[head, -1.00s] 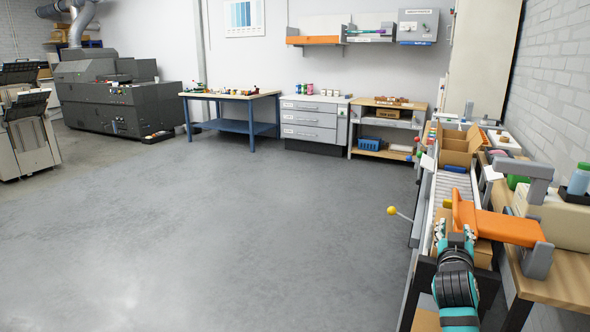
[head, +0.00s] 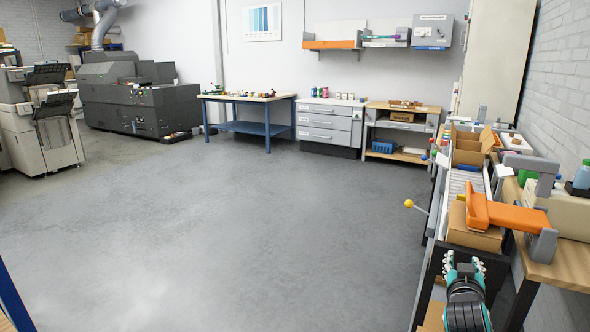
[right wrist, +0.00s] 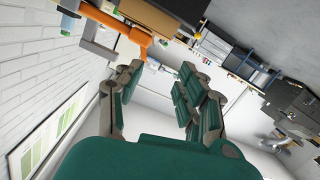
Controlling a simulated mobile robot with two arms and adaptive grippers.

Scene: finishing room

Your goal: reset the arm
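My right gripper (head: 463,262) is at the lower right of the head view, above the near end of the conveyor. Its teal and dark fingers point away from me. In the right wrist view the same gripper (right wrist: 158,85) has its fingers spread apart, with nothing between them. An orange machine arm (head: 508,217) stands just beyond it, over a closed brown carton (head: 472,237); a gap shows between gripper and carton. My left gripper is not in view.
A roller conveyor (head: 461,183) runs along the right, with an open carton (head: 467,150) on it. A lever with a yellow knob (head: 409,203) sticks out on its left side. A wooden bench (head: 560,262) stands at right. The grey floor (head: 240,210) is clear.

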